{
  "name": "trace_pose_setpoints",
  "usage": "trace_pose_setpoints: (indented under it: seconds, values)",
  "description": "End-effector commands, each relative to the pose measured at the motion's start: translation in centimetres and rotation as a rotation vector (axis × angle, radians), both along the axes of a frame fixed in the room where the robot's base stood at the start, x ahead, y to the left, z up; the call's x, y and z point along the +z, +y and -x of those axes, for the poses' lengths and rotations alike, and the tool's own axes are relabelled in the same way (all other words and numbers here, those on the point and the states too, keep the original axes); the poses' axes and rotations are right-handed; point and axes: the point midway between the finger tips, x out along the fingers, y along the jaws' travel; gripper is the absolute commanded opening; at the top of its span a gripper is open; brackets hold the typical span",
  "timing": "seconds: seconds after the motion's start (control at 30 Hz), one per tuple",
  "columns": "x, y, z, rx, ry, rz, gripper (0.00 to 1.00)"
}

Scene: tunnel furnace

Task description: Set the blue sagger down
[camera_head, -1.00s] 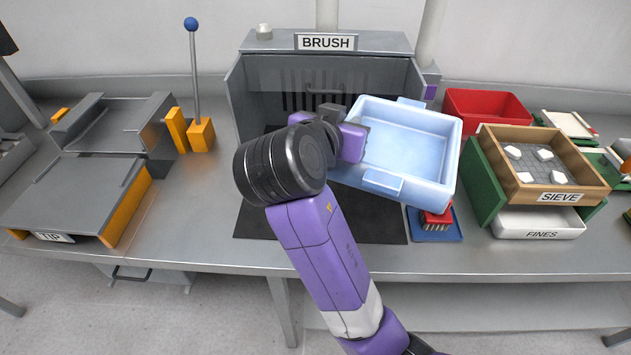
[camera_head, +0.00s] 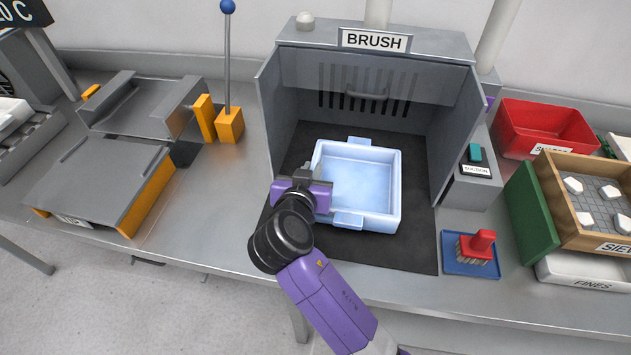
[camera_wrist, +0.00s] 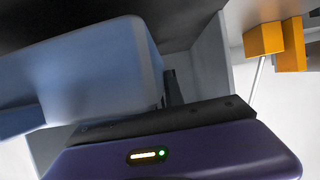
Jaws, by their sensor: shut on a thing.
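The blue sagger (camera_head: 357,179) is a pale blue open tray with a tab on its far and near sides. It looks empty and level in the head view, over the dark mat (camera_head: 424,247) at the mouth of the BRUSH booth (camera_head: 375,41). My gripper (camera_head: 318,193) is shut on its left wall. I cannot tell whether the sagger touches the mat. In the wrist view, the sagger's side (camera_wrist: 100,70) fills the left, close against my gripper.
A red brush (camera_head: 479,245) stands on a blue pad right of the mat. A green switch (camera_head: 475,153) is beside the booth. Further right are a red bin (camera_head: 545,125) and the wooden sieve (camera_head: 560,200). An orange-based lever (camera_head: 229,125) and grey tipping station (camera_head: 100,180) stand left.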

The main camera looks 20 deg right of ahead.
Motion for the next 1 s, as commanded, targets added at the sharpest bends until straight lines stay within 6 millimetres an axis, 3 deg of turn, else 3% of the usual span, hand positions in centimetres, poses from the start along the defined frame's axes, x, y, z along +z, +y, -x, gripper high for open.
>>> trace_pose_setpoints:
  seconds: [0.17, 0.4, 0.83, 0.87, 0.9, 0.97, 1.0]
  values:
    - [-0.7, 0.0, -0.1, 0.001, -0.002, 0.004, 0.00]
    - [-3.5, 0.0, 0.0, 0.001, -0.002, 0.004, 0.00]
    - [-4.2, 0.0, -0.1, 0.001, -0.004, 0.003, 0.00]
    - [-4.3, 0.0, 0.0, 0.000, -0.001, 0.001, 0.18]
    - [-4.3, 0.0, 0.0, 0.000, -0.001, 0.001, 0.26]
    - [-4.3, 0.0, 0.0, 0.000, -0.001, 0.001, 0.36]
    - [-4.3, 0.0, 0.0, 0.000, -0.001, 0.001, 0.36]
